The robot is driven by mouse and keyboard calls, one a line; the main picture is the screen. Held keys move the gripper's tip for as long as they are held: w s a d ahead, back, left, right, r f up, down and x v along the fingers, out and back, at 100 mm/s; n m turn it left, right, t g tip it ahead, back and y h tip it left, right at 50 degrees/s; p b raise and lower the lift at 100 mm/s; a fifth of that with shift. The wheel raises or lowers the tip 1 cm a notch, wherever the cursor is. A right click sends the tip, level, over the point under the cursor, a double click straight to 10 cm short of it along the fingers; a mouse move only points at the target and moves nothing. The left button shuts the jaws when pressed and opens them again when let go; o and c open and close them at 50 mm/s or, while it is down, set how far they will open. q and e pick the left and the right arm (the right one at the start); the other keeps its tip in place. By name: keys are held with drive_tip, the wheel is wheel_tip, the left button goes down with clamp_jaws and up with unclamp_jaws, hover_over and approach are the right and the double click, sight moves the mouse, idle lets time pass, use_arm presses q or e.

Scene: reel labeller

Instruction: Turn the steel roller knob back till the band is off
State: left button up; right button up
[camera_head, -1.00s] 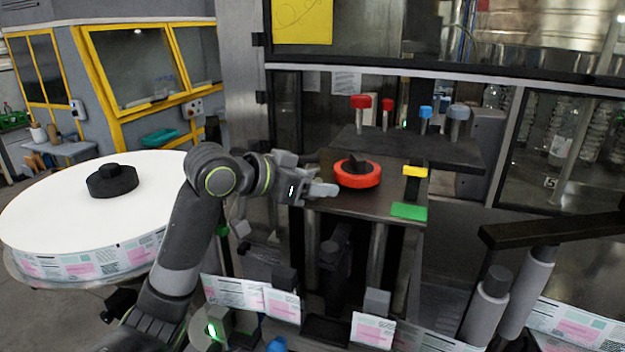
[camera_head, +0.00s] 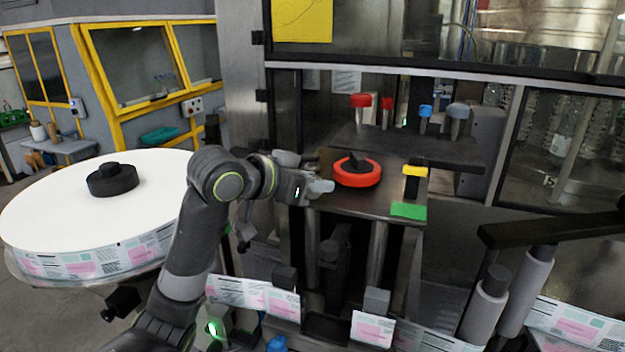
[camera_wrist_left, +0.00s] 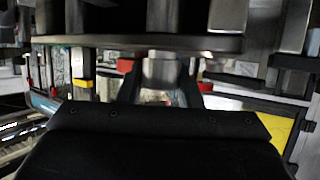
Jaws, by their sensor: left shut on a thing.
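My left gripper (camera_head: 318,187) is at the left edge of the dark machine plate, beside the red ring. In the left wrist view its two dark fingers (camera_wrist_left: 160,84) are shut on a short steel cylinder (camera_wrist_left: 160,71), which I take for the roller knob. The knob sits just under a dark plate edge in that view. In the head view the knob is hard to tell from the pale gripper tip. The red ring (camera_head: 357,178) lies on the plate with a black pointed piece (camera_head: 357,163) at its middle. I cannot make out the band. My right gripper is not in view.
A yellow block (camera_head: 414,171) and a green patch (camera_head: 409,210) are on the plate's right side. Red, blue and grey knobs stand on the shelf (camera_head: 400,146) behind. A large white label reel (camera_head: 60,205) is at left. Printed labels run along the front.

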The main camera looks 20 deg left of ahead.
use_arm(q)
drive_tip(key=n+t+y, duration=0.1)
drive_tip(key=n+y, duration=0.1)
drive_tip(key=shift+d+n+y, duration=0.15)
drive_tip(key=shift+n+y, duration=0.25)
drive_tip(key=n+y, duration=0.4)
drive_tip(key=shift+t+y, duration=0.4)
drive_tip(key=n+g+y, duration=0.1)
drive_tip(key=n+y, duration=0.2)
drive_tip(key=n+g+y+p, duration=0.1)
drive_tip(key=n+y, duration=0.2)
drive_tip(key=shift+y, duration=0.5)
drive_tip(key=o, duration=1)
drive_tip(key=shift+g, duration=0.3)
